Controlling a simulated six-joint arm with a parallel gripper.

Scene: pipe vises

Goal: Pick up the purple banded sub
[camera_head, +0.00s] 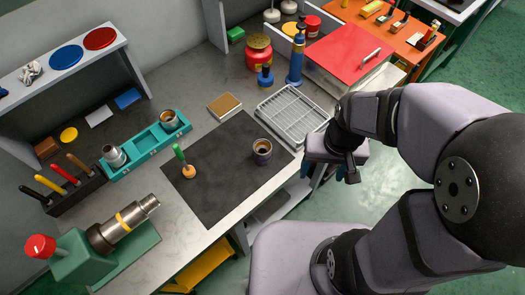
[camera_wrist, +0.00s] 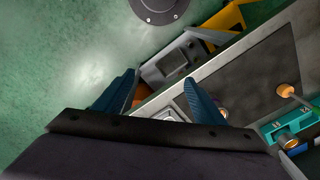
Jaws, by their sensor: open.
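The purple banded sub (camera_head: 262,152) is a short metal cylinder with a dark opening on top and a purple band. It stands upright on the right part of the dark mat (camera_head: 215,190). In the wrist view a small part of what seems to be the sub (camera_wrist: 224,112) shows beside the right finger, which hides the rest. My gripper (camera_head: 323,172) is off the bench's front edge, to the right of the sub and apart from it. In the wrist view its two blue fingers (camera_wrist: 160,80) are spread with nothing held between them.
A grey wire tray (camera_head: 292,114) lies behind the sub. A teal rack (camera_head: 145,147) holds two metal fittings. A green vise (camera_head: 85,262) holds a larger pipe. The mat around the sub is clear.

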